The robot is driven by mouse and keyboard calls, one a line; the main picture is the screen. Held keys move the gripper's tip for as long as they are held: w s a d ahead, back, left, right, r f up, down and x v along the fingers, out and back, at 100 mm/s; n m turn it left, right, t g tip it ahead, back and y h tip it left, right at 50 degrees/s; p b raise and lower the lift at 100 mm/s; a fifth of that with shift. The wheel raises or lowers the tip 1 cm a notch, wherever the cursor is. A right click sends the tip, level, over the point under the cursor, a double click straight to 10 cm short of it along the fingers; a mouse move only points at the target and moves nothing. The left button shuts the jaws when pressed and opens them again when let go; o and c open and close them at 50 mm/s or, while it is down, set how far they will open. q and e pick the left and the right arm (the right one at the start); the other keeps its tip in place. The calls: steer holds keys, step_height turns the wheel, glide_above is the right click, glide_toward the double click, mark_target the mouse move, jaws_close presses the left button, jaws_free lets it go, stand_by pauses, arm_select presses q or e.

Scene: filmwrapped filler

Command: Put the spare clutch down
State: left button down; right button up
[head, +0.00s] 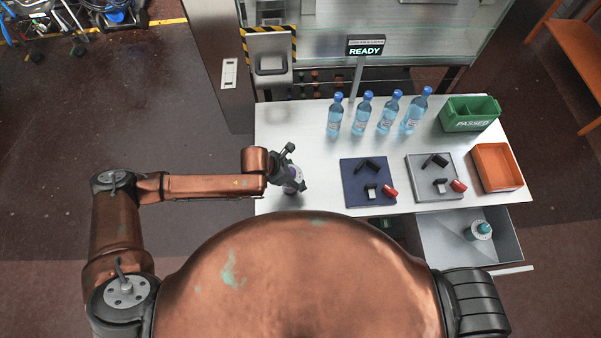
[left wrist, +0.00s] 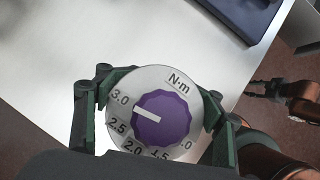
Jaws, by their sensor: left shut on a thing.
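The clutch (left wrist: 162,117) is a round piece with a white face marked N·m and a purple knob. Its white pointer lies between 2.5 and 3.0. My left gripper (left wrist: 155,108) is shut on it, with a dark green finger on each side. In the head view my left gripper (head: 291,178) is over the left front part of the white table (head: 300,125), with the clutch (head: 294,186) partly hidden under it. I cannot tell whether the clutch touches the table. My right gripper (left wrist: 268,88) shows small at the right of the left wrist view.
A blue mat (head: 352,198) and a grey tray (head: 448,193) hold small black, white and red parts. An orange tray (head: 497,167), a green PASSED crate (head: 470,114) and several bottles (head: 388,112) stand beyond. An open drawer (head: 440,245) holds a teal-topped piece (head: 480,231).

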arm_select(q)
steer(key=shift+d+f, duration=0.15)
steer(key=shift+f, duration=0.45)
steer(key=c, duration=0.5)
jaws_free()
steer(key=shift+f, duration=0.2)
steer(key=v, duration=1.2)
steer(key=shift+r, duration=0.15)
